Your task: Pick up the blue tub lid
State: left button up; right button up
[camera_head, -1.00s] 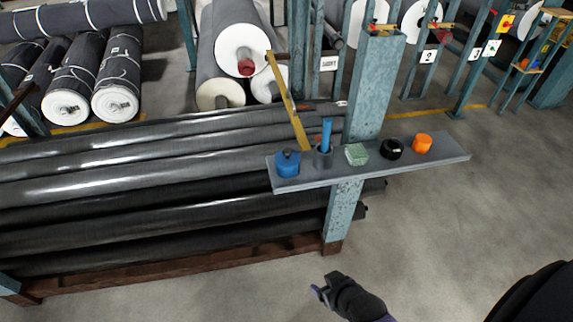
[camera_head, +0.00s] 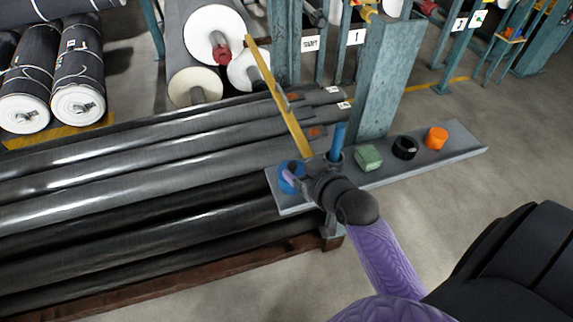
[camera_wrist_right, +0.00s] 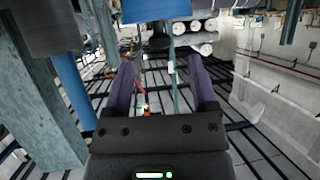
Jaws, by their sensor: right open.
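The blue tub with its blue lid (camera_head: 285,186) stands at the left end of the grey shelf (camera_head: 456,149). My right gripper (camera_head: 301,180) is at the tub, with a purple finger across its front. The wrist and hand hide part of the tub, and I cannot tell whether the fingers touch it. In the right wrist view the right gripper (camera_wrist_right: 164,82) is open, with nothing visibly held between its purple fingers. A blue surface, probably the tub (camera_wrist_right: 155,10), shows at the top edge there. My left gripper is not in view.
Beside the tub, a blue stick (camera_head: 338,140) stands in a mostly hidden cup. Farther right are a green block (camera_head: 368,158), a black ring-like roll (camera_head: 404,147) and an orange piece (camera_head: 436,138). A teal post (camera_head: 385,80) rises behind the shelf. Long dark rolls (camera_head: 130,175) lie left.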

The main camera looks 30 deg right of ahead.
aim_at(293, 166)
jog(key=b+x, duration=0.1)
jog(key=x, duration=0.2)
jog(key=b+x, duration=0.1)
jog(key=x, duration=0.2)
jog(key=shift+s+f+b, duration=0.1)
jog(key=shift+f+b, duration=0.25)
jog(key=shift+b, duration=0.05)
jog(key=shift+w, duration=0.2)
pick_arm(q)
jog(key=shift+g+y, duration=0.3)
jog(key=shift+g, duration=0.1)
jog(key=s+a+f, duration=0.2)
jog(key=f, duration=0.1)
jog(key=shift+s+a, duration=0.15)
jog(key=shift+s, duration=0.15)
pick_arm(e)
jog(key=shift+r, duration=0.1)
jog(key=c, duration=0.9)
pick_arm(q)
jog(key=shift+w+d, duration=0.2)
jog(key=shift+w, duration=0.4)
pick_arm(e)
grip_shut()
